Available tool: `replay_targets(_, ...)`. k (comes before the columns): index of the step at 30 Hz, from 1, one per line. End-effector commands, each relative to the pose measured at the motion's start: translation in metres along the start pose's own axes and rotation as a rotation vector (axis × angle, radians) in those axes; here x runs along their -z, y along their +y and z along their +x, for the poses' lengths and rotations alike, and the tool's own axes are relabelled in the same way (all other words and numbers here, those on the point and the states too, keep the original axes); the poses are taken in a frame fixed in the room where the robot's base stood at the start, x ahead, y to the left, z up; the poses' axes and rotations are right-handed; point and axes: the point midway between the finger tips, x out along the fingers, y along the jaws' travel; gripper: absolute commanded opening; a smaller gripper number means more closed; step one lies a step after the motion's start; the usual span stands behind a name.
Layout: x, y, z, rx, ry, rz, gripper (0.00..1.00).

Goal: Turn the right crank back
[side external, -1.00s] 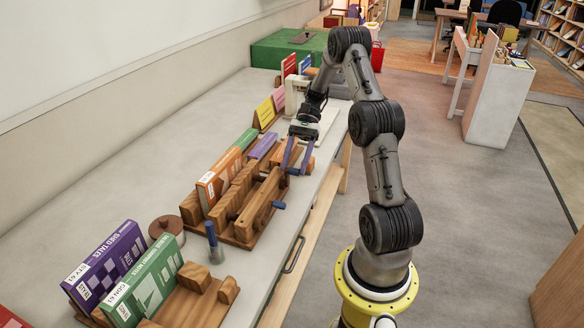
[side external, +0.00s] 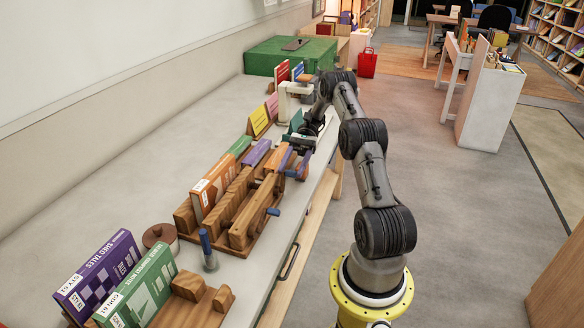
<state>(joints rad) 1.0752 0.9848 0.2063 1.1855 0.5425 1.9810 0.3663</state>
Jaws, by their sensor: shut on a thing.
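A wooden book press (side external: 243,232) stands on the long grey counter, with two cranks on its front side. The near crank has a blue handle (side external: 272,211) sticking out, with nothing touching it. My gripper (side external: 295,163) is at the press's far end, where the right crank is. Its two blue-purple fingers point down and are shut on that crank's handle, which the fingers mostly hide. The exact turn angle of this crank is hard to tell. An orange book (side external: 210,188), a green book (side external: 241,146) and a purple book (side external: 255,154) stand at the press.
A blue-handled tool (side external: 208,249) stands upright near the press. A purple book (side external: 100,275) and a green book (side external: 138,289) stand at the near end. Yellow and pink cards (side external: 259,119), a white device (side external: 285,103) and a green box (side external: 292,58) lie beyond.

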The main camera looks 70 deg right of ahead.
Motion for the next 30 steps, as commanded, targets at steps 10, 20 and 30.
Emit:
replay_targets(10,0.0007,0.0078,0.0029,-0.020,-0.022,0.018,0.72)
replay_targets(20,-0.0002,0.0051,0.0015,-0.018,-0.011,0.012,0.72)
replay_targets(30,-0.0058,0.0040,0.0047,-0.017,0.062,0.008,0.72)
